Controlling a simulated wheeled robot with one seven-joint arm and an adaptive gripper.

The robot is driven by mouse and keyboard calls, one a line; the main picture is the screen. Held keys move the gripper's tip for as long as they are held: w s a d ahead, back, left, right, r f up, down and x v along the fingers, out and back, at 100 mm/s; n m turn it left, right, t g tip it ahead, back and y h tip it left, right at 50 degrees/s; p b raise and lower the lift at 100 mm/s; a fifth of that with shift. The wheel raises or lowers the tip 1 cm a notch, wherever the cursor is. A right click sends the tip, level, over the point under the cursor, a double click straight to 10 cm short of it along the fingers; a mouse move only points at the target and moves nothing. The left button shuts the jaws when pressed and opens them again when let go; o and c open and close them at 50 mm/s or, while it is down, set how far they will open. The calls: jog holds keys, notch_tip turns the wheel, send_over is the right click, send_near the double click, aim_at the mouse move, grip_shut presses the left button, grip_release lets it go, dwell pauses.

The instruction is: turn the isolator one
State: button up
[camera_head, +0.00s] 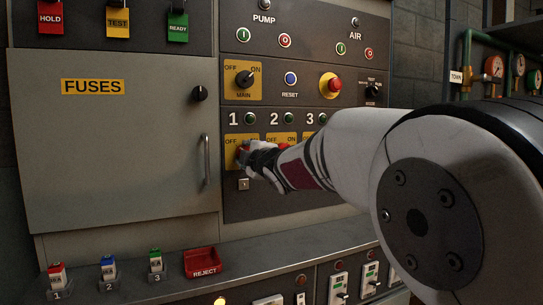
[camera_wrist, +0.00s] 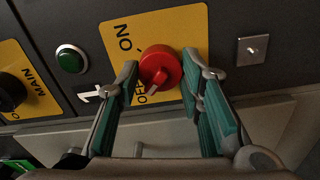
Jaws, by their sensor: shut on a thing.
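The isolator one knob (camera_wrist: 160,64) is red and round, on a yellow plate (camera_wrist: 180,25) lettered ON and OFF in the wrist view. Its pale pointer mark is towards the OFF lettering. My gripper (camera_wrist: 159,72) has one finger on each side of the knob and is shut on it. In the head view my gripper (camera_head: 246,158) is at the yellow plate (camera_head: 232,141) under the number 1 and hides the knob there. A green lamp (camera_wrist: 71,59) sits beside the number 1 in the wrist view.
Isolators two and three are to the right, largely hidden by my arm. The MAIN switch (camera_head: 244,79) is above. The fuse cabinet door (camera_head: 120,145) with its handle (camera_head: 205,160) is left.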

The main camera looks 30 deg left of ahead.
jog(key=o, duration=1.2)
jog(key=shift+c, duration=0.2)
jog(key=v, duration=1.2)
